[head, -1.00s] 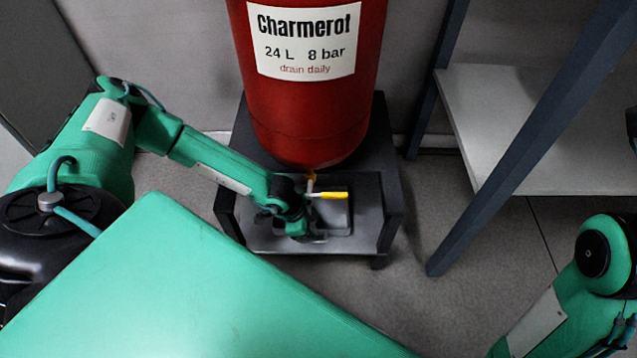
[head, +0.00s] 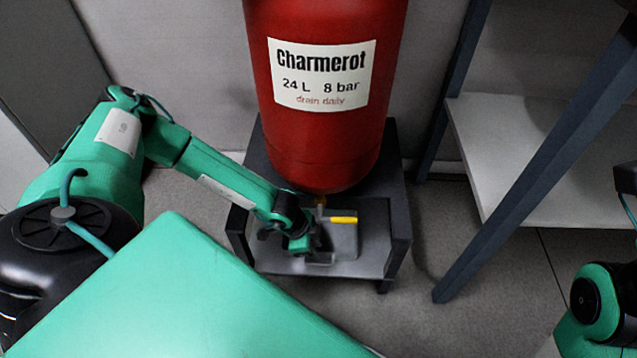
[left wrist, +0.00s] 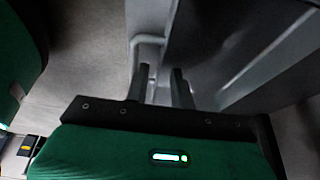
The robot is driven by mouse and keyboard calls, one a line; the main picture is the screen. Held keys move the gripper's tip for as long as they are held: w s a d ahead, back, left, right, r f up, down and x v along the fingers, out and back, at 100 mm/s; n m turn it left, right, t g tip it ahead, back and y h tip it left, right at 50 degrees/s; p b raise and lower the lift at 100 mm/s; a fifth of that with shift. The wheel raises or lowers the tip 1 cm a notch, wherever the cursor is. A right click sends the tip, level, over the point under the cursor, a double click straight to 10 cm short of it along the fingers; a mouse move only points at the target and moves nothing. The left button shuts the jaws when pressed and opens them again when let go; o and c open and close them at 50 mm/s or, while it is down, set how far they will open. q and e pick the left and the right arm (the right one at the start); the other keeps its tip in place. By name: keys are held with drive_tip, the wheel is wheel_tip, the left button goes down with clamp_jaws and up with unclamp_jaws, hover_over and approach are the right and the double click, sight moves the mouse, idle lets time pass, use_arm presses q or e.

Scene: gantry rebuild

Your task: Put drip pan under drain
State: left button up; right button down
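The grey drip pan (head: 346,240) lies on the lower shelf of the dark stand, under the red tank (head: 325,130). The drain is at the tank's bottom, with a yellow lever (head: 344,220) above the pan. My left gripper (head: 310,250) is low at the pan's near left side and hides part of it. In the left wrist view, the two dark fingers (left wrist: 161,88) stand apart, with a pale bent bar (left wrist: 148,40) just beyond the left finger. Whether they touch it is unclear. My right gripper is out of view; only part of that arm shows at the right edge.
The stand's legs (head: 400,235) frame the shelf closely. A workbench with dark slanted legs (head: 540,165) and a pale lower shelf (head: 540,170) stands to the right. The grey floor (head: 420,310) in front of the stand is clear.

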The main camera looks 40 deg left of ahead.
use_arm(q)
drive_tip(key=shift+p+v, duration=1.1)
drive_tip(key=shift+v, duration=1.2)
drive_tip(key=shift+d, duration=0.15)
